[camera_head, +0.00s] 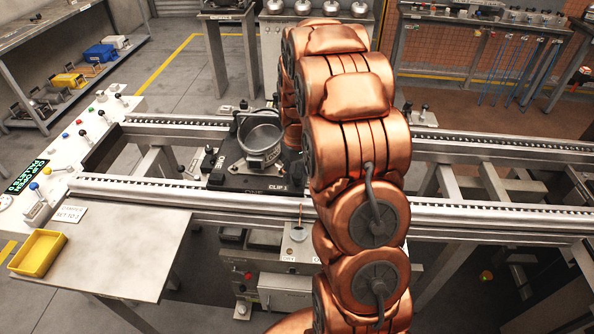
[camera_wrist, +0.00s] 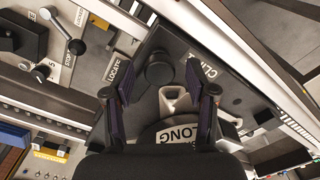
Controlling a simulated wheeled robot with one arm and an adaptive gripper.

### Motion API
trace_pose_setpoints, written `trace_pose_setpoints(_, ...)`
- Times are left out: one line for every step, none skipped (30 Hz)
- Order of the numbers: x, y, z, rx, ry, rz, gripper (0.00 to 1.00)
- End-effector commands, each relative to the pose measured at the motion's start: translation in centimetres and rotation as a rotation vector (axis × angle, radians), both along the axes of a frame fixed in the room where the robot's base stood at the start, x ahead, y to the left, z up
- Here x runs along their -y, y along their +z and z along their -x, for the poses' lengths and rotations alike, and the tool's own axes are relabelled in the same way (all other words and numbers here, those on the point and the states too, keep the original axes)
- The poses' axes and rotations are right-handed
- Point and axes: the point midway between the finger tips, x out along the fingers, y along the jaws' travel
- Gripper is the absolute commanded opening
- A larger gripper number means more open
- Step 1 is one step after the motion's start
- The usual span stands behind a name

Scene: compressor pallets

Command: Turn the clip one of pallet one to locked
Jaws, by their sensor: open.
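Pallet one, a dark plate (camera_head: 222,176), sits on the conveyor rails with a round metal compressor shell (camera_head: 262,138) on it. A "CLIP 1" label (camera_wrist: 209,75) is on the dark plate in the wrist view. A dark round-headed knob or lever (camera_wrist: 158,69), likely the clip, stands left of that label; its locked or unlocked state is unclear. My gripper (camera_wrist: 153,77) is open, with its purple-padded fingers on either side of that dark part. I cannot tell whether they touch it. In the head view my copper arm hides the gripper and part of the pallet.
A white control panel (camera_head: 84,140) with levers and knobs stands at the left. A yellow tray (camera_head: 38,252) is on the front left table. Conveyor rails (camera_head: 480,212) run across. In the wrist view, a ball-ended lever (camera_wrist: 77,46) by a "STOP" label and a "LOCATE" label (camera_wrist: 116,70) lie left.

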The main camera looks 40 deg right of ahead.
Motion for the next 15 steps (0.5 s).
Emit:
trace_pose_setpoints(0.0,-0.11,0.0,0.0,0.0,0.0,0.57)
trace_pose_setpoints(0.01,-0.16,0.0,0.0,0.0,0.0,0.57)
trace_pose_setpoints(0.01,-0.19,0.0,0.0,0.0,0.0,0.57)
trace_pose_setpoints(0.01,-0.2,-0.01,0.0,0.0,0.0,0.57)
trace_pose_setpoints(0.0,-0.21,0.0,0.0,0.0,0.0,0.57)
trace_pose_setpoints(0.0,-0.19,-0.01,0.0,0.0,0.0,0.57)
trace_pose_setpoints(0.0,-0.19,0.0,0.0,0.0,0.0,0.57)
trace_pose_setpoints(0.0,-0.19,0.0,0.0,0.0,0.0,0.57)
trace_pose_setpoints(0.0,-0.18,0.01,0.0,0.0,0.0,0.55)
trace_pose_setpoints(0.0,-0.18,0.01,0.0,0.0,0.0,0.51)
trace_pose_setpoints(0.0,-0.18,0.01,0.0,0.0,0.0,0.48)
trace_pose_setpoints(-0.01,-0.18,0.02,0.0,0.0,0.0,0.44)
trace_pose_setpoints(-0.01,-0.18,0.02,0.0,0.0,0.0,0.41)
trace_pose_setpoints(-0.01,-0.18,0.02,0.0,0.0,0.0,0.38)
trace_pose_setpoints(-0.01,-0.18,0.02,0.0,0.0,0.0,0.34)
